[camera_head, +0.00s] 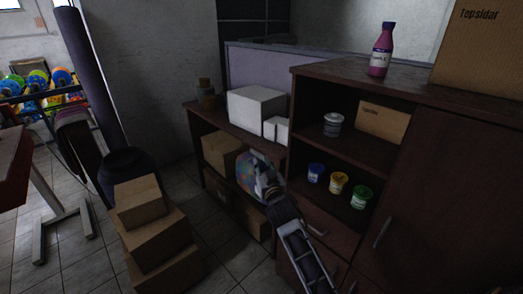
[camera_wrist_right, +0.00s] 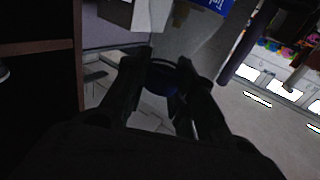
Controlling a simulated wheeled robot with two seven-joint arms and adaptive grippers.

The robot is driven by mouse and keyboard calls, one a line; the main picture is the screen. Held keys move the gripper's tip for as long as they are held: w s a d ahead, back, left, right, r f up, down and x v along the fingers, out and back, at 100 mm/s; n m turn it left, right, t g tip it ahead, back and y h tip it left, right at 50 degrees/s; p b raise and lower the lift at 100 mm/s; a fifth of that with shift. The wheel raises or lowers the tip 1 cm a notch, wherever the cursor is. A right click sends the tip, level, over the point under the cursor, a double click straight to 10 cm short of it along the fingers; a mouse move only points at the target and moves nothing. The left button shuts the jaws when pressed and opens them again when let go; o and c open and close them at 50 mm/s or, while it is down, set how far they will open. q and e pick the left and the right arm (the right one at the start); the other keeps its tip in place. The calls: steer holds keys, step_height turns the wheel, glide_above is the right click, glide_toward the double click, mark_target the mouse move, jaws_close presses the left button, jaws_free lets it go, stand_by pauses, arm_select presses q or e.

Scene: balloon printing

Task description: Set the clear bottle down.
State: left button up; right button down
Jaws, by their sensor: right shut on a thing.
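The clear bottle (camera_head: 246,173) shows in the head view as a see-through, rainbow-tinted shape at the end of my right arm, in front of the low shelf unit. My right gripper (camera_head: 264,182) is shut on it and holds it in the air. The gripper hides part of the bottle, and its tilt is hard to read. In the right wrist view, the two dark fingers of my right gripper (camera_wrist_right: 167,72) stand on either side of a dark blue shape (camera_wrist_right: 160,82), too dim to identify surely. My left gripper is not in view.
The low shelf unit (camera_head: 205,119) holds white boxes (camera_head: 256,106) and cardboard boxes. A taller cabinet (camera_head: 440,160) at right holds several small tubs and a purple bottle (camera_head: 381,52). Stacked cartons (camera_head: 155,235) stand on the floor at front left. Some tiled floor (camera_head: 232,262) is clear.

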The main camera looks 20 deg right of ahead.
steer(key=s+a+f+n+y, duration=0.1)
steer(key=s+a+f, duration=0.1)
steer(key=s+f, duration=0.9)
steer(key=shift+s+a+f+y, duration=0.15)
steer(key=shift+a+f+y, duration=0.2)
steer(key=shift+f, duration=0.35)
